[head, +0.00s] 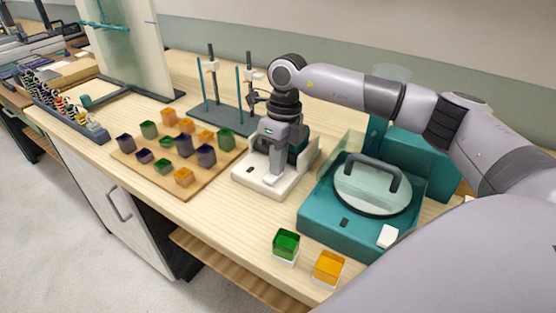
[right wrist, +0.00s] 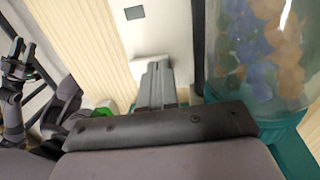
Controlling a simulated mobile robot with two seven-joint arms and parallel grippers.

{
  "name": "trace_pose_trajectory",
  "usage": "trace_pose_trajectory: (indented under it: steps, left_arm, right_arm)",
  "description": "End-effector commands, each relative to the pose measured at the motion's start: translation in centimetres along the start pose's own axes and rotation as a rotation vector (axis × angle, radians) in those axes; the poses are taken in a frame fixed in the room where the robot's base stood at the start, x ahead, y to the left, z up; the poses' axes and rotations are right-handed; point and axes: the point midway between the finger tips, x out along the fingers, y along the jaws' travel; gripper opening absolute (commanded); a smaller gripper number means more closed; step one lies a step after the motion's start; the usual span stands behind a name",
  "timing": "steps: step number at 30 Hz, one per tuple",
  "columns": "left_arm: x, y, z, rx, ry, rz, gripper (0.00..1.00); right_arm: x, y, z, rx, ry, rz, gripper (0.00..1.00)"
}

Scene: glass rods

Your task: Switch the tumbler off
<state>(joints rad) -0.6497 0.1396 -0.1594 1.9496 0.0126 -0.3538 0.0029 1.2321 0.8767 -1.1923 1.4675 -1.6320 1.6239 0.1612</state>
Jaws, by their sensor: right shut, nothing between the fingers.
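The tumbler's white base (head: 245,183) stands mid-table in the head view, with a small dark rectangle on its front. My right gripper (head: 272,180) points down over it, shut and empty, and hides much of the machine. In the right wrist view its fingertips (right wrist: 156,62) are at a small white raised part of the base (right wrist: 134,32); I cannot tell whether they touch it. The clear drum (right wrist: 258,45) with blue and orange pieces is right of the fingers. Dark jaws, apparently my left gripper (right wrist: 18,62), show at that view's left edge; their opening is unclear.
A teal machine with a round handled lid (head: 373,184) stands right of the tumbler. A wooden board (head: 203,182) with several coloured blocks is on the left. Rod stands (head: 222,118) are behind. Green (head: 286,245) and orange (head: 328,268) blocks are near the front edge.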

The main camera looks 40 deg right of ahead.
Motion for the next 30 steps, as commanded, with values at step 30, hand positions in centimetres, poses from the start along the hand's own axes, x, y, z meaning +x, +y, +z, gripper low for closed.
trace_pose_trajectory:
  steps: [30]
  left_arm:
    - [-1.8,0.0,-2.6,0.001,0.005,0.000,0.43]
  right_arm:
    - [-7.8,1.3,0.0,0.004,-0.009,-0.010,0.00]
